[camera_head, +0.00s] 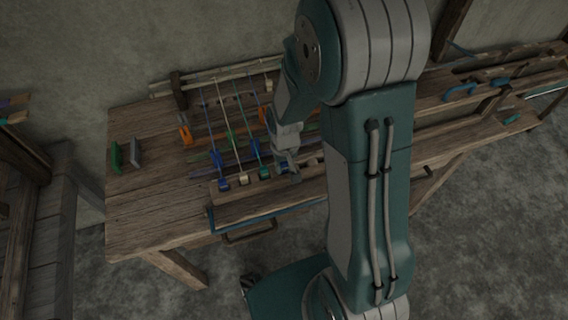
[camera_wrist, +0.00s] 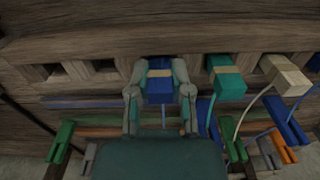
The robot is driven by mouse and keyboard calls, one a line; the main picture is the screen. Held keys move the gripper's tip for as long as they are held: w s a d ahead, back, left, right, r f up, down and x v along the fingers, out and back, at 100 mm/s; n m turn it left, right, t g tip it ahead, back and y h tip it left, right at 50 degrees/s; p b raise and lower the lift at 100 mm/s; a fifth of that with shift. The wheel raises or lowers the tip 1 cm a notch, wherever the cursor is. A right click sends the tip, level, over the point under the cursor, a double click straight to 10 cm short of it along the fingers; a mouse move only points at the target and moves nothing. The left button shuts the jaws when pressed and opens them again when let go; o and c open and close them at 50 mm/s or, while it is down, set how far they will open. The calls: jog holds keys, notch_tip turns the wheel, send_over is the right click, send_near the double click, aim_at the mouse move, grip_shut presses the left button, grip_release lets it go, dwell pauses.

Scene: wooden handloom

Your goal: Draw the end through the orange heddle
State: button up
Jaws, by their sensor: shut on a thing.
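A blue tab with a tan band (camera_wrist: 160,84) is between the two fingers of my gripper (camera_wrist: 161,100) in the wrist view. It sits at the slotted wooden rail; I cannot tell if it is clear of its slot. In the head view my gripper (camera_head: 287,168) is at the right end of the row of tabs, partly hidden by my arm. An orange heddle (camera_head: 184,134) stands at the left of the loom, well apart from my gripper. An orange piece (camera_wrist: 283,147) also shows at the lower right of the wrist view.
Teal (camera_wrist: 227,80) and cream (camera_wrist: 287,75) tabs with cords sit right beside the held tab in the wrist view. Empty slots (camera_wrist: 104,70) lie to its left. Blue heddles (camera_head: 217,158) and stretched cords crowd the loom. Green and grey blocks (camera_head: 116,158) stand at the table's left.

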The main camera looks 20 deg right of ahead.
jog(key=o, duration=0.8)
jog(key=shift+r, duration=0.1)
notch_tip(320, 180, up, 12)
jog(key=shift+f, duration=0.15)
